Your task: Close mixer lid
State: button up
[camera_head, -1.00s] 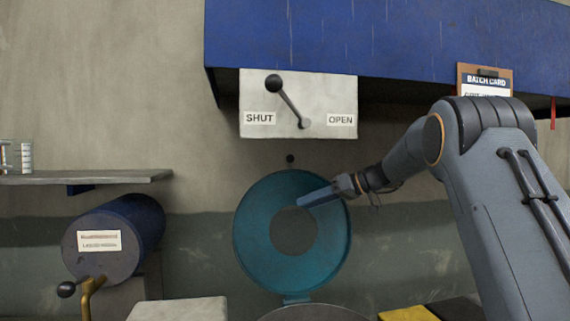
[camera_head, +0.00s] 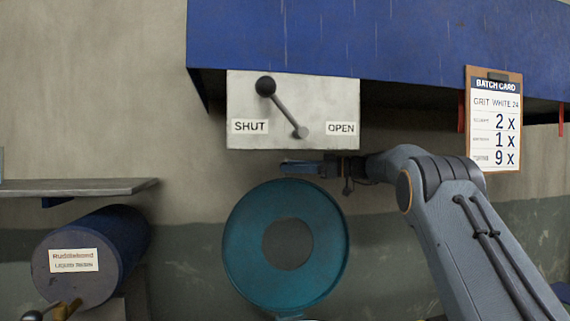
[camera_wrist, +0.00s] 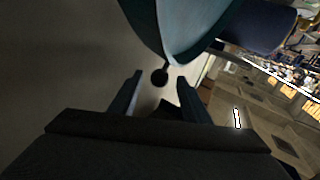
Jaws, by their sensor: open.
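The mixer lid (camera_head: 243,255) is a round teal disc with a grey centre. It stands raised and upright on its hinge in the head view, and its teal edge (camera_wrist: 178,25) also fills the top of the wrist view. A small dark knob (camera_wrist: 160,77) sticks out from the lid's edge. My gripper (camera_head: 285,167) is just above the lid's top edge. In the wrist view my gripper (camera_wrist: 158,82) is open, with the knob showing between or just beyond its fingertips; contact cannot be told. The knob is hidden in the head view.
Above my gripper is a grey panel (camera_head: 250,100) with a lever between SHUT and OPEN labels, under a blue hood (camera_head: 290,40). A batch card (camera_head: 494,125) hangs at right. A blue resin drum (camera_head: 120,235) and a shelf (camera_head: 75,188) are at left.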

jog(key=shift+p+x, duration=0.55)
jog(key=shift+x, duration=1.05)
grip_shut()
